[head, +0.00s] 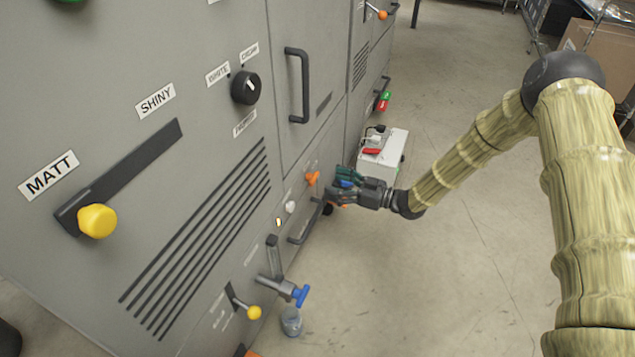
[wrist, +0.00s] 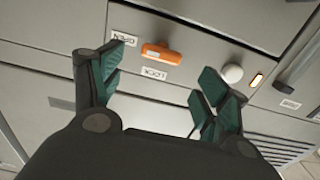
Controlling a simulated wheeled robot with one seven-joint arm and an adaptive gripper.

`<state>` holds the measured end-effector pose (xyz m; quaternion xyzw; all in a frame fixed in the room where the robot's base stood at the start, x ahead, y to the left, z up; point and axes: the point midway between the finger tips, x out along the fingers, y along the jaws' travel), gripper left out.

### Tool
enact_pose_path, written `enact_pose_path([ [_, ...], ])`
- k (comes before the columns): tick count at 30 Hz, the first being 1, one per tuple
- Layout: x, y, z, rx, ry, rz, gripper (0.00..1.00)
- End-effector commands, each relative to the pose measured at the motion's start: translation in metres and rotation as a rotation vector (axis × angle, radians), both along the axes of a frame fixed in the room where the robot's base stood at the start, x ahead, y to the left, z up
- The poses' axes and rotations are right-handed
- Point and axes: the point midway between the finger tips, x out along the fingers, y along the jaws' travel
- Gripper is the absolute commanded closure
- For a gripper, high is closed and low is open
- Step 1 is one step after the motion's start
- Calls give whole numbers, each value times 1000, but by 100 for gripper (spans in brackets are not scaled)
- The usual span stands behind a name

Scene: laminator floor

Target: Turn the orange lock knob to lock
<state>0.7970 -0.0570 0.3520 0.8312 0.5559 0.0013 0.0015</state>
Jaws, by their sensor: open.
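The orange lock knob (wrist: 162,53) sits on the grey machine front in the wrist view, between an OPEN label (wrist: 124,38) and a LOCK label (wrist: 154,73). Its handle lies roughly along the picture's width, slightly tilted. It also shows in the head view (head: 312,178), just left of my gripper. My gripper (wrist: 160,78) is open with its green-padded fingers apart and nothing between them. In the head view my gripper (head: 345,186) is close to the machine face near the knob. I cannot see any contact with the knob.
A white round knob (wrist: 232,73) and a lit orange indicator (wrist: 257,80) sit beside the lock knob. A dark bar handle (head: 305,226) is below. A white box (head: 384,155) stands on the floor behind my gripper. The floor to the right is clear.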

Motion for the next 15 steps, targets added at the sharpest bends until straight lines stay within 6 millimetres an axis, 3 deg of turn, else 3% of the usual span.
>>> enact_pose_path([
  [7, 14, 36, -3, 1, -1, 1, 25],
  [15, 23, 55, -1, 1, 0, -1, 25],
])
